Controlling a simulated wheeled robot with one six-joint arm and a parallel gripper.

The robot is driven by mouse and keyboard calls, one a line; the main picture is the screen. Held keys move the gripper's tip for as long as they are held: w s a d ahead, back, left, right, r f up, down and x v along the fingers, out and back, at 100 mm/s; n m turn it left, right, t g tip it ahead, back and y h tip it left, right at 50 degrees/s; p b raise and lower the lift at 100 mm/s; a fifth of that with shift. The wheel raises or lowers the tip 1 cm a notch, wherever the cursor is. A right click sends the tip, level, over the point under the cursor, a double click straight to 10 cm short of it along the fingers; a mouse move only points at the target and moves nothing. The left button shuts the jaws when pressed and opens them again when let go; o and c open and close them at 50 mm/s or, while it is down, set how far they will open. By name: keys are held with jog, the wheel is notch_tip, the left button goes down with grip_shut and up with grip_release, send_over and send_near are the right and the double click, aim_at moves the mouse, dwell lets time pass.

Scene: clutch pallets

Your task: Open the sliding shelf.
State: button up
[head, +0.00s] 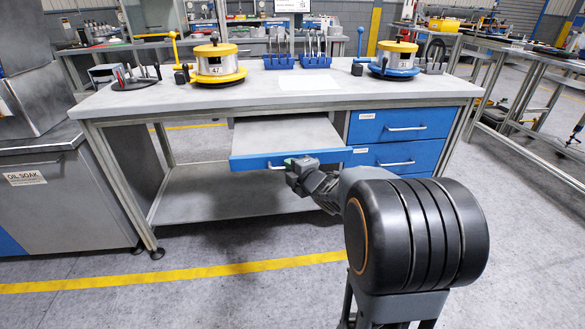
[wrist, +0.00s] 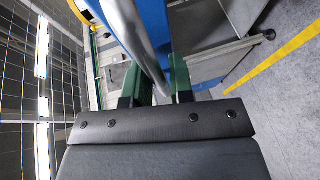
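The sliding shelf (head: 285,133) has a grey top and a blue front edge, and it sticks out from under the workbench, left of the drawers. Its pale bar handle (head: 272,167) is on the blue front, partly hidden by my gripper (head: 300,163). In the wrist view my gripper (wrist: 160,88) has its green fingers on both sides of the handle (wrist: 137,38), close against it, so it looks shut on the bar. The blue shelf front (wrist: 155,22) shows just behind the handle.
Two blue drawers (head: 405,124) sit right of the shelf, both shut. The workbench top (head: 345,92) carries yellow and blue round fixtures and tool racks. A lower shelf (head: 215,195) lies beneath. An oil soak cabinet (head: 70,205) stands left. The floor in front is clear.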

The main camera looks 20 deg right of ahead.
jog(key=shift+s, duration=0.1)
jog(key=b+v, duration=0.1)
jog(key=v, duration=1.2)
jog(key=shift+s+b, duration=0.3)
jog(key=shift+b, duration=0.05)
jog(key=shift+r, duration=0.15)
